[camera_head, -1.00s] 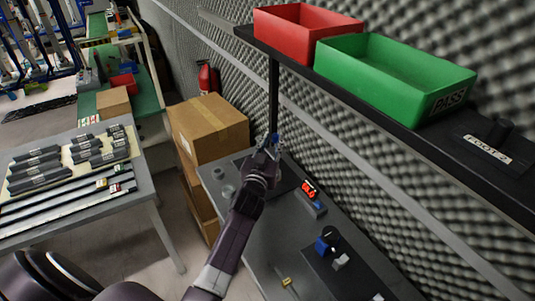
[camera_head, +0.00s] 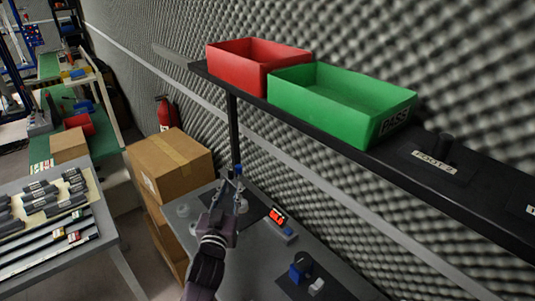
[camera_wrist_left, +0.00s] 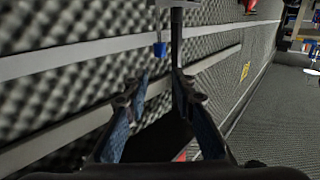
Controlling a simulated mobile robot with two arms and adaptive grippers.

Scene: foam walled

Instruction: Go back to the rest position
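My left gripper (camera_head: 234,184) points up and away over the grey workbench (camera_head: 262,262), near the black shelf post (camera_head: 233,125). In the left wrist view its two fingers (camera_wrist_left: 160,88) stand apart with nothing between them. A small blue item (camera_wrist_left: 159,49) shows beyond the fingertips in that view; I cannot tell what it is attached to. My right gripper is in neither view.
A black shelf (camera_head: 455,196) on the right holds a red bin (camera_head: 237,67) and a green bin (camera_head: 330,110).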

